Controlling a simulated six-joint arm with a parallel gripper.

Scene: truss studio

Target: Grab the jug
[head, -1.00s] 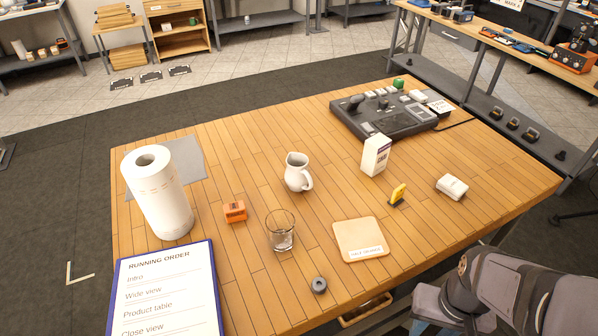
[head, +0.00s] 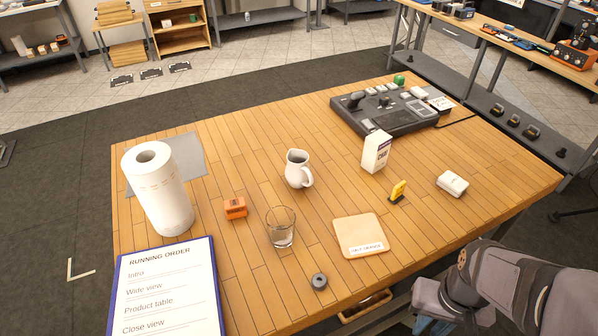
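The jug (head: 297,170) is a small white pitcher standing upright near the middle of the wooden table (head: 250,150). Its handle is on its right side, toward the lower right. Nothing touches it. Part of my grey arm shows at the lower right, beyond the table's front edge. My gripper is not in view.
Near the jug stand a glass (head: 281,228), an orange block (head: 235,208), a white carton (head: 376,152) and a wooden board (head: 360,236). A paper towel roll (head: 158,190) stands left, a control panel (head: 388,108) back right. A yellow item (head: 398,190) lies right.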

